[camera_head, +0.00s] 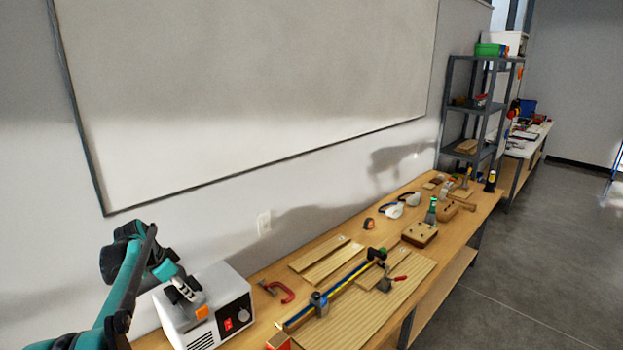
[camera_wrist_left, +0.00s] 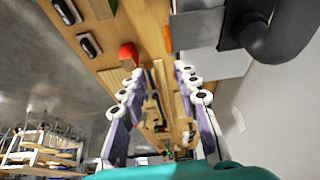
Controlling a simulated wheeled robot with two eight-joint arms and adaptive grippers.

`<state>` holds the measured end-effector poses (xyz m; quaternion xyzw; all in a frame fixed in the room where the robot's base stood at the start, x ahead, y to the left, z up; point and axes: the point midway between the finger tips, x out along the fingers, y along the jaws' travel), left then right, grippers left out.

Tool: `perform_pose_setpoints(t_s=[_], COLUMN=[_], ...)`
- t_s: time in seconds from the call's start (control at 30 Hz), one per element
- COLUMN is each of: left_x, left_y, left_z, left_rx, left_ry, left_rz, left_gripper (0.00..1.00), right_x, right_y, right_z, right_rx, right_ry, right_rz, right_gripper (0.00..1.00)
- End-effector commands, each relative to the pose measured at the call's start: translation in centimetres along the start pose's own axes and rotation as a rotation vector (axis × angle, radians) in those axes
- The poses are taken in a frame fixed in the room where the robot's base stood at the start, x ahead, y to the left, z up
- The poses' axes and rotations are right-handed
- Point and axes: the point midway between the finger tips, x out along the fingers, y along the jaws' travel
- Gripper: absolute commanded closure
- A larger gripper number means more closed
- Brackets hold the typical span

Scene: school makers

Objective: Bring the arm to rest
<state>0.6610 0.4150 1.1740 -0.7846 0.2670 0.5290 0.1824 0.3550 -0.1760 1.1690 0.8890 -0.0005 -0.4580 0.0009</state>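My left arm (camera_head: 130,275), teal and black, comes in from the left of the head view. Its left gripper (camera_head: 182,290) is in front of or over the white box-shaped machine (camera_head: 240,325); I cannot tell whether they touch. In the left wrist view the two fingers stand well apart with nothing between them, so the left gripper (camera_wrist_left: 160,95) is open and empty. My right gripper is not in view.
A long wooden workbench (camera_head: 330,237) runs along the wall, with a red clamp (camera_head: 283,292), a long bar clamp (camera_head: 335,293), boards and several tools on it. A grey shelf (camera_head: 447,100) stands beyond. Open floor (camera_head: 540,270) lies to the right.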

Motion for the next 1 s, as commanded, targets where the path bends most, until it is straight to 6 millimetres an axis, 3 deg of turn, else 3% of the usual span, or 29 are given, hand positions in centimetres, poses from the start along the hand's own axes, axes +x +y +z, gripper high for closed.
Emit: perform_pose_setpoints(t_s=[0.17,0.37,0.57,0.7,0.83,1.0], left_x=[-0.6,-0.7,0.8,3.1,5.6,7.9], left_y=[7.5,16.7,25.3,30.6,34.3,36.8], left_z=[-1.1,0.1,3.6,7.3,10.6,13.3], left_rx=[-0.101,-0.235,-0.36,-0.441,-0.507,-0.562], left_ry=[-0.012,0.003,0.053,0.107,0.161,0.211], left_rz=[-0.062,-0.148,-0.225,-0.268,-0.294,-0.309], left_gripper=[0.69,0.69,0.69,0.69,0.69,0.69], right_x=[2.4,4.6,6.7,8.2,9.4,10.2], right_y=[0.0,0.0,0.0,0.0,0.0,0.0], right_z=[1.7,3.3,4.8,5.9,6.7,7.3], right_rx=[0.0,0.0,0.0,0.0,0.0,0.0], right_ry=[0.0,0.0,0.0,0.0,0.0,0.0], right_rz=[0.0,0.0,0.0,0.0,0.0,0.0], right_gripper=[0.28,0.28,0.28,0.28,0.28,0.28])
